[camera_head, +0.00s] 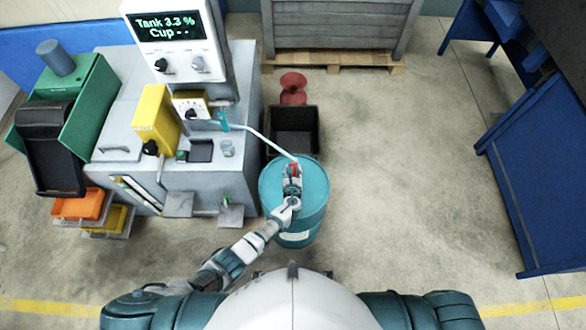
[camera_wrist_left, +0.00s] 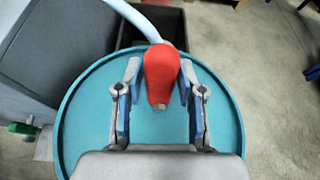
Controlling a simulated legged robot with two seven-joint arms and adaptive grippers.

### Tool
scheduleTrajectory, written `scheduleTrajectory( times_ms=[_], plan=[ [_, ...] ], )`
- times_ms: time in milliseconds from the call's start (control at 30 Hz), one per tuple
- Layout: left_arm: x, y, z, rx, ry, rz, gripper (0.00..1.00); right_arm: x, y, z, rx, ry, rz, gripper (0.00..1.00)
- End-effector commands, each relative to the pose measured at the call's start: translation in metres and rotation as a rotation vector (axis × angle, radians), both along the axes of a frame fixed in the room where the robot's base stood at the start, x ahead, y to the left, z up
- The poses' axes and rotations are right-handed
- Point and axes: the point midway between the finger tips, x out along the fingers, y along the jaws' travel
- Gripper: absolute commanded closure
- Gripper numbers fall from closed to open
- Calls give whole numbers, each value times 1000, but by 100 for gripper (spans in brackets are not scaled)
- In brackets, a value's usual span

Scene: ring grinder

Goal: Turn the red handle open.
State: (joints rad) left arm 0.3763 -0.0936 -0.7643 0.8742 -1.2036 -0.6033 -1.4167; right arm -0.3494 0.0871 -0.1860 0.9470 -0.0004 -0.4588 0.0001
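The red handle (camera_wrist_left: 161,75) sits above the lid of a teal drum (camera_wrist_left: 85,130), beside the end of a pale hose (camera_wrist_left: 135,14). In the head view the red handle (camera_head: 294,169) shows small at the top of the drum (camera_head: 307,205). My left gripper (camera_wrist_left: 158,88) reaches over the drum with its two fingers on either side of the handle. Narrow gaps seem to show between the fingers and the handle, so the fingers look apart. In the head view my left gripper (camera_head: 292,188) partly covers the handle. My right gripper is not in view.
A grey machine (camera_head: 240,75) with a display reading "Tank 3.3 %" and "Cup --" stands left of the drum. A black bin (camera_head: 294,130) and a red spool-like object (camera_head: 293,88) are behind it. Blue furniture (camera_head: 535,170) stands right. The floor between is clear.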

Motion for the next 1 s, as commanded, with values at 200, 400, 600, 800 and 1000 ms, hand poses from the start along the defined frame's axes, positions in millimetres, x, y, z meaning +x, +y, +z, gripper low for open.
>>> scheduleTrajectory(
  times_ms=[200,400,600,800,1000],
  plan=[
    [2,0,3,-1,-6,1,46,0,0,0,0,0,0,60],
    [-1,0,5,-2,-8,1,46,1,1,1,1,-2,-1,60],
    [-23,1,13,-4,-8,1,46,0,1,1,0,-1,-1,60],
    [-59,1,28,-3,-6,1,46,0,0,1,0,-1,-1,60],
    [-92,2,41,-1,-5,1,46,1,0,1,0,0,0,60]
  ],
)
